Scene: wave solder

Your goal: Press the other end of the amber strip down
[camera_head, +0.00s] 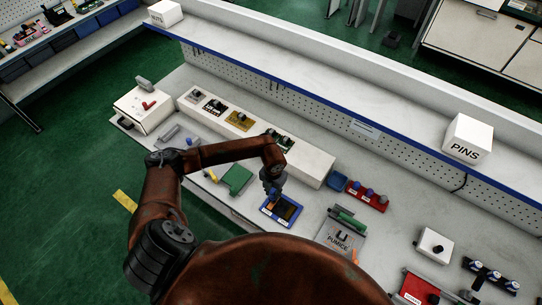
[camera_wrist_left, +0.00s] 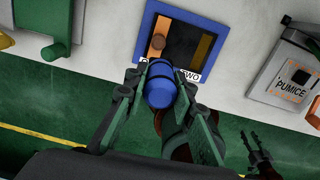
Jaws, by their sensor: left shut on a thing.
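A blue-framed tray (camera_head: 267,222) lies on the bench in the head view, with a dark inside. In the head view the left gripper (camera_head: 271,190) hangs over the tray's upper left. My right gripper (camera_wrist_left: 254,139) shows small in the left wrist view, its fingers apart.
A green block (camera_head: 237,179) lies left of the tray, and a grey PUMICE box (camera_head: 340,238) with a green item stands to its right. A red rack (camera_head: 367,197) and a long white box (camera_head: 310,164) are behind. The raised shelf (camera_head: 300,85) runs along the back.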

